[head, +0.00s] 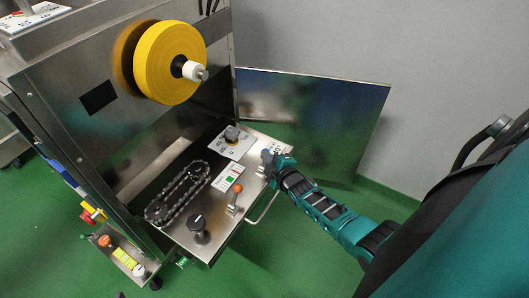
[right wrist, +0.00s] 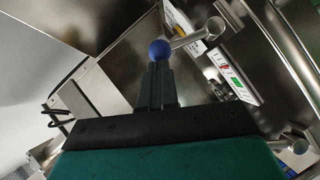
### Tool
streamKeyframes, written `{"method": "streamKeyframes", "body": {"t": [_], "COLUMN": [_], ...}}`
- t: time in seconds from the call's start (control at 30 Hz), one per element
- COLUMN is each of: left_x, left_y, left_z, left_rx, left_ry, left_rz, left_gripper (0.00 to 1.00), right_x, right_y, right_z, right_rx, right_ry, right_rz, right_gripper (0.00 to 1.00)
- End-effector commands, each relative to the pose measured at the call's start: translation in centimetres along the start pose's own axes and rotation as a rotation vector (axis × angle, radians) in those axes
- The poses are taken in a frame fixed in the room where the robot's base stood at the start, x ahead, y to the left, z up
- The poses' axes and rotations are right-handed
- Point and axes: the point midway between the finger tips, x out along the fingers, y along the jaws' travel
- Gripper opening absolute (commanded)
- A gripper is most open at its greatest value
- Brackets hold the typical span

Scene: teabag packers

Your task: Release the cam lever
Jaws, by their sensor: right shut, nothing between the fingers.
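A metal lever (right wrist: 190,40) with a blue ball knob (right wrist: 159,50) shows in the right wrist view; I take it as the cam lever. Its shaft runs from the ball up to the right, to a round metal end. My right gripper (right wrist: 157,72) is shut and empty, its fingertips right at the ball; I cannot tell whether they touch it. In the head view my right gripper (head: 272,160) reaches the right edge of the machine's steel shelf (head: 187,238), and largely hides the lever there. My left gripper is not in view.
On the shelf are a chain loop (head: 178,193), an orange-tipped lever (head: 235,196), a black knob (head: 197,225) and a dial plate (head: 232,142). A yellow roll (head: 168,62) sits above. A steel panel (head: 320,120) stands behind. Green floor to the right is clear.

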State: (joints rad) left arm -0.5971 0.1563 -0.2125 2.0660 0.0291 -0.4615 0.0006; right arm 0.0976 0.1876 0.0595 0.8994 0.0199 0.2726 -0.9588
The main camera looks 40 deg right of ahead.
Motion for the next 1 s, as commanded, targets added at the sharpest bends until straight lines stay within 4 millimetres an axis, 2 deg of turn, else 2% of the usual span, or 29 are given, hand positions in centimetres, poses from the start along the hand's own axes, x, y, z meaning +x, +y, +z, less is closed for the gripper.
{"method": "streamKeyframes", "body": {"t": [0.03,0.3,1.0], "left_x": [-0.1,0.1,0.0], "left_y": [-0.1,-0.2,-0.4], "left_z": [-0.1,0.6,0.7], "left_rx": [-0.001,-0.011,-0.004], "left_ry": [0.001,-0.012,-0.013], "left_rz": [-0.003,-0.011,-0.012], "left_gripper": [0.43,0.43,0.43], "right_x": [0.2,0.9,1.4], "right_y": [0.6,1.0,1.3], "right_z": [0.2,1.4,2.1], "right_rx": [0.024,0.175,0.175], "right_ry": [0.002,0.001,0.001], "right_rz": [-0.020,-0.122,-0.116], "right_gripper": [0.00,0.00,0.00]}}
